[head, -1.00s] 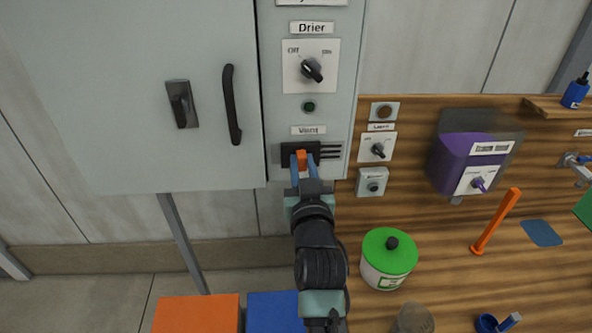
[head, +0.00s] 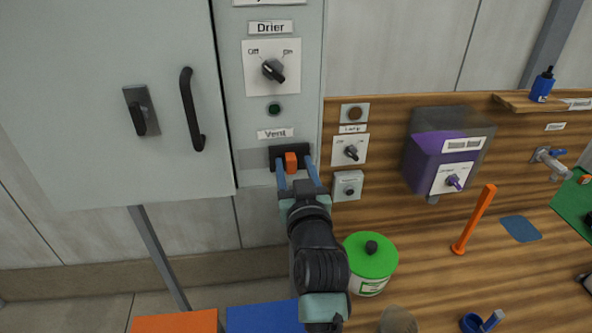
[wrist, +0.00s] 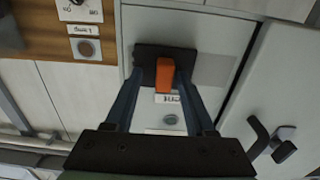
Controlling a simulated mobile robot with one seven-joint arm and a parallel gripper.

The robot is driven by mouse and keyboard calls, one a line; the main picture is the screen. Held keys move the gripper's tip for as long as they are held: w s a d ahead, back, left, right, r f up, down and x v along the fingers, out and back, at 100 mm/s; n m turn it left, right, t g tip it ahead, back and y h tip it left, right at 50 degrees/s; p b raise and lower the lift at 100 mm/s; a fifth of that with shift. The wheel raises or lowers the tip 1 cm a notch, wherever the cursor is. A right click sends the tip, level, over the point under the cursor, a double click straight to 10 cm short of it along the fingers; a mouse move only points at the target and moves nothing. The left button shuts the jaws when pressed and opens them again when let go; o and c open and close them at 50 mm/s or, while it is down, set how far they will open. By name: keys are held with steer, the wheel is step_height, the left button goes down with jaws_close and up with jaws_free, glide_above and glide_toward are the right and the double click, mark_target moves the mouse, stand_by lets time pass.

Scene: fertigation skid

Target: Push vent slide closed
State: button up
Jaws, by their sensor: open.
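The vent slide is a black plate (head: 275,153) with an orange tab (head: 291,161), under the "Vent" label on the grey panel. No vent slots show beside the plate now. In the wrist view the plate (wrist: 148,55) lies flat on the panel, with its orange tab (wrist: 165,76) sticking out toward me. My gripper (head: 297,173) is open, with its two blue fingers on either side of the tab. In the wrist view there are gaps between the tab and the fingers; whether a fingertip touches it is not clear.
Above the slide are a green button (head: 274,109) and the Drier knob (head: 273,69). A cabinet door with a black handle (head: 191,110) is at left. The lamp switch (head: 350,151) and a green-lidded tub (head: 370,257) are close on the right.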

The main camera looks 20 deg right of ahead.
steer(key=shift+s, duration=0.1)
steer(key=b+v, duration=0.4)
steer(key=v, duration=0.8)
steer(key=shift+s, duration=0.4)
steer(key=shift+r, duration=0.1)
steer(key=a+r+n+t+y, duration=0.1)
steer(key=a+r+t, duration=0.15)
steer(key=r, duration=0.35)
steer(key=a+r+t, duration=0.1)
steer(key=a+r, duration=0.3)
steer(key=r, duration=0.2)
steer(key=a+r+n+t+y, duration=0.1)
steer(key=a+r+t, duration=0.15)
steer(key=r, duration=0.45)
steer(key=s+a+r+t+y, duration=0.1)
steer(key=s+a+r+t, duration=0.1)
steer(key=s+a+r, duration=0.2)
steer(key=s+a+r+n+t+y, duration=0.1)
steer(key=s+a+r, duration=0.3)
steer(key=r, duration=0.7)
steer(key=shift+a+r+t+y, duration=0.2)
steer(key=shift+a+t+y, duration=0.3)
steer(key=shift+a, duration=0.25)
